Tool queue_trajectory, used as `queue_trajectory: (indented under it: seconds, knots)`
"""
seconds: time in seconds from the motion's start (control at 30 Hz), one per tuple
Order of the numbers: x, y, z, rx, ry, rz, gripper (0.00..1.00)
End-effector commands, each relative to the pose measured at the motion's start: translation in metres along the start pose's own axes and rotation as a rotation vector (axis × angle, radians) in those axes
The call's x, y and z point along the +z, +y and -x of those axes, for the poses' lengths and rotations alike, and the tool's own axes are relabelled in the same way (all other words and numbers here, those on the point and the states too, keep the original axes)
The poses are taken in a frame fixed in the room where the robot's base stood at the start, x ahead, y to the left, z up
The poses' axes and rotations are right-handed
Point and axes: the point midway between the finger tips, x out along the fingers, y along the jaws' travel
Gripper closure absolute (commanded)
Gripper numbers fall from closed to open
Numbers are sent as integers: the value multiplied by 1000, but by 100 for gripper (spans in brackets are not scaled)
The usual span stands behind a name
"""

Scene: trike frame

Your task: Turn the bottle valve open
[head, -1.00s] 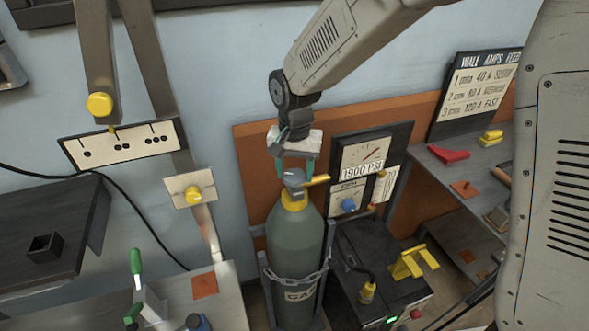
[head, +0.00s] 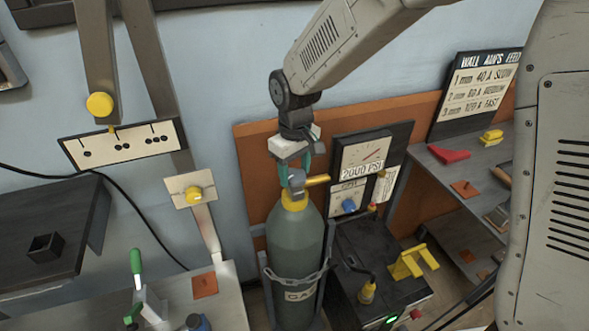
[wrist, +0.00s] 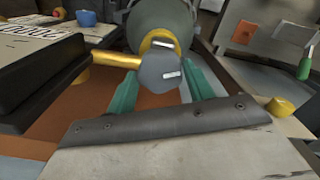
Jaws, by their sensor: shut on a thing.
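The grey-green gas bottle (head: 297,245) stands upright, with a yellow collar at its neck. Its grey valve (head: 297,182) sits on top, with a yellow side outlet (head: 317,180) pointing right. My gripper (head: 295,178) comes down from above, its teal fingers shut on the valve. In the wrist view the grey valve knob (wrist: 163,70) sits between the two teal fingers of my gripper (wrist: 165,88). The knob partly hides the neck. The gauge panel (head: 367,160) beside it reads 2000 PSI.
A chain and a stand hold the bottle. A dark welder box (head: 385,280) with a yellow bracket (head: 413,262) stands to the right. A workbench (head: 190,300) with a green-handled clamp (head: 137,263) lies lower left. An orange panel is behind.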

Motion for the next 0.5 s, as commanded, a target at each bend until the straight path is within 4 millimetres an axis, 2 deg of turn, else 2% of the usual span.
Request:
queue_trajectory:
  seconds: [0.5]
  knots:
    - [-1,0,1,2,4,490,70]
